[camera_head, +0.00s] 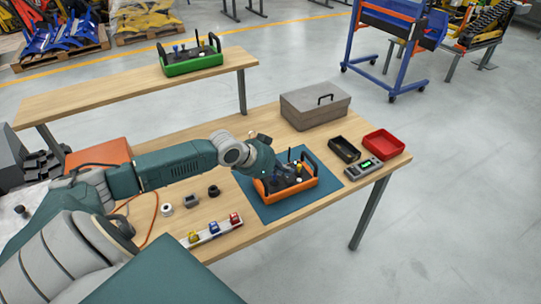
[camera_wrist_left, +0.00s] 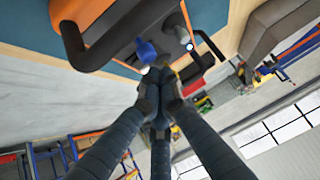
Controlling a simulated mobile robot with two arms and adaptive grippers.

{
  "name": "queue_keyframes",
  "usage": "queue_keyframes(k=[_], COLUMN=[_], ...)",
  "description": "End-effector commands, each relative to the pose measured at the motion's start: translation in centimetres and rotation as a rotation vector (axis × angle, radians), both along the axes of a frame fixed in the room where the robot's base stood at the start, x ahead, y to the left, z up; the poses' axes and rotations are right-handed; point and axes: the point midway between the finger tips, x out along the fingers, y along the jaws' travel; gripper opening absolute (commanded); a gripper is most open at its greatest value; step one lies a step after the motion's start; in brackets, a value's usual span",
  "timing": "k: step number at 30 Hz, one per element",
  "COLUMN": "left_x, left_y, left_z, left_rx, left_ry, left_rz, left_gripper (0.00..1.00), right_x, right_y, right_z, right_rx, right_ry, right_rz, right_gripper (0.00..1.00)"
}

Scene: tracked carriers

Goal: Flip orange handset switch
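The orange handset (camera_head: 308,188) sits on a blue mat (camera_head: 273,212) on the wooden table, with black handles at its ends and small switches on its dark top. My left gripper (camera_head: 283,172) is over the handset and hides part of its top. In the left wrist view the handset (camera_wrist_left: 111,14) fills the upper left. The fingers of my left gripper (camera_wrist_left: 160,72) come together at the tips, right beside a blue switch cap (camera_wrist_left: 146,50); I cannot tell whether they touch it. Nothing shows held between them. My right gripper is not in view.
A grey toolbox (camera_head: 315,106), a black tray (camera_head: 344,149), a red tray (camera_head: 384,143) and a meter with a green display (camera_head: 363,169) lie beyond the handset. A rack with coloured blocks (camera_head: 214,230) is nearer. A green handset (camera_head: 192,62) stands on the far bench.

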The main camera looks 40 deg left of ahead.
Motion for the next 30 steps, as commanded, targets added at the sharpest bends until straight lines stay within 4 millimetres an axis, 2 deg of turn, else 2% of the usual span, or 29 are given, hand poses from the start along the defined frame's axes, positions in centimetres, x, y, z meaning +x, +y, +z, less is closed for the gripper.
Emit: queue_keyframes(k=[1, 5, 7, 9, 18, 30], left_x=[0.1, 0.2, -0.8, -1.7, -4.8, -5.9], left_y=[-0.1, -0.4, 0.4, 0.9, 2.8, 3.3], left_z=[1.6, 3.6, 3.3, 4.3, 8.0, 9.6], left_rx=[0.000, -0.001, 0.007, 0.008, 0.008, -0.001], left_ry=[-0.001, 0.000, 0.002, 0.003, 0.006, 0.001], left_rz=[0.000, 0.002, 0.002, 0.000, 0.000, 0.002], left_gripper=[0.00, 0.00, 0.00, 0.00, 0.00, 0.00], right_x=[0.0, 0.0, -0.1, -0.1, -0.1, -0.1], right_y=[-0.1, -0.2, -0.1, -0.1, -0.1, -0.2], right_z=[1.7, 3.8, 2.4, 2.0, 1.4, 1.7], right_rx=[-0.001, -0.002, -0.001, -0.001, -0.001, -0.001], right_ry=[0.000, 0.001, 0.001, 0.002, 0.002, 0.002], right_rz=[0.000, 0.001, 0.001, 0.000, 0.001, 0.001], right_gripper=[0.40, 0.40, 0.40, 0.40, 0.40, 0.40])
